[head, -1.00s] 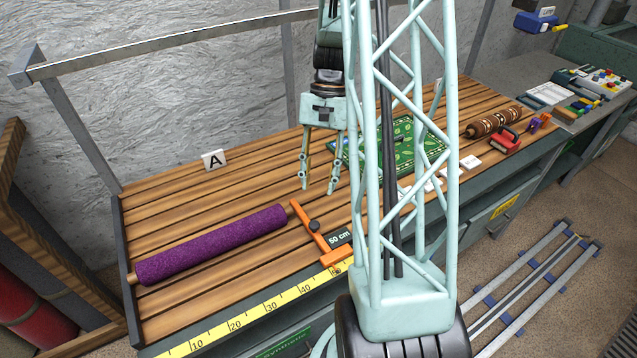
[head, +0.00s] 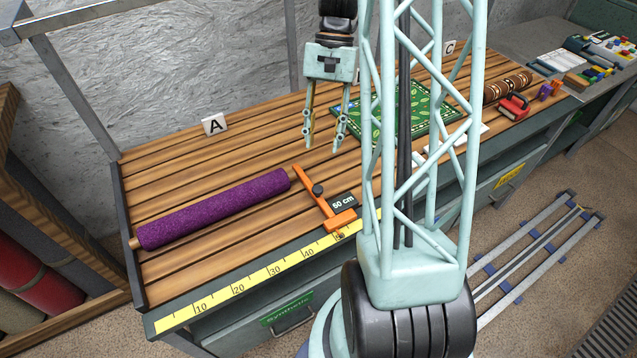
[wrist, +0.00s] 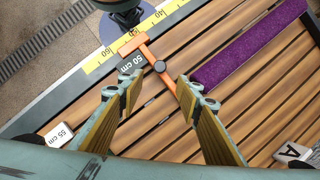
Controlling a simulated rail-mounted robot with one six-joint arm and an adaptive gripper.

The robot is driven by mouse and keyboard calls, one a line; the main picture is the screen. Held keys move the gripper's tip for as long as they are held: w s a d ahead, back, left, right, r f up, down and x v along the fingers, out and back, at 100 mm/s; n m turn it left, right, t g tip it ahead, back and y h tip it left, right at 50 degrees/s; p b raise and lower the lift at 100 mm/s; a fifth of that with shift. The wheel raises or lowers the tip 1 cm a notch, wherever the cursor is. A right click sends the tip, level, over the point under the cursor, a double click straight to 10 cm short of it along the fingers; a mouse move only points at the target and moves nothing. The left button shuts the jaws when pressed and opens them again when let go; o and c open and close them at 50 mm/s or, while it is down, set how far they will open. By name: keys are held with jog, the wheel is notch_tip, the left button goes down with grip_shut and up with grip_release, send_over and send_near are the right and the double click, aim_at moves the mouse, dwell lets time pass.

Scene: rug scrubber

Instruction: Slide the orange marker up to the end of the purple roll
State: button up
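The orange marker (head: 329,206) is a T-shaped slide with a black knob and a "50 cm" plate. Its foot sits at the yellow ruler on the table's front edge, and its bar reaches back across the slats. The purple roll (head: 215,207) lies left of it, its right end close to the bar; a small gap seems to show. In the wrist view the marker (wrist: 151,70) is beyond the fingertips, with the purple roll (wrist: 250,45) to its right. My gripper (head: 323,148) points down, open and empty, above the slats behind the marker.
The yellow ruler (head: 238,289) runs along the front edge. An "A" card (head: 214,124) stands behind the roll. A green patterned rug (head: 432,115), a brown roll (head: 508,86) and a red tool (head: 513,107) lie to the right. Bare slats surround the roll.

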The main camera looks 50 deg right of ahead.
aim_at(318, 188)
jog(key=shift+b+x, duration=0.75)
jog(key=shift+x, duration=6.1)
jog(key=shift+a, duration=0.1)
jog(key=shift+c, duration=0.7)
jog(key=c, duration=0.6)
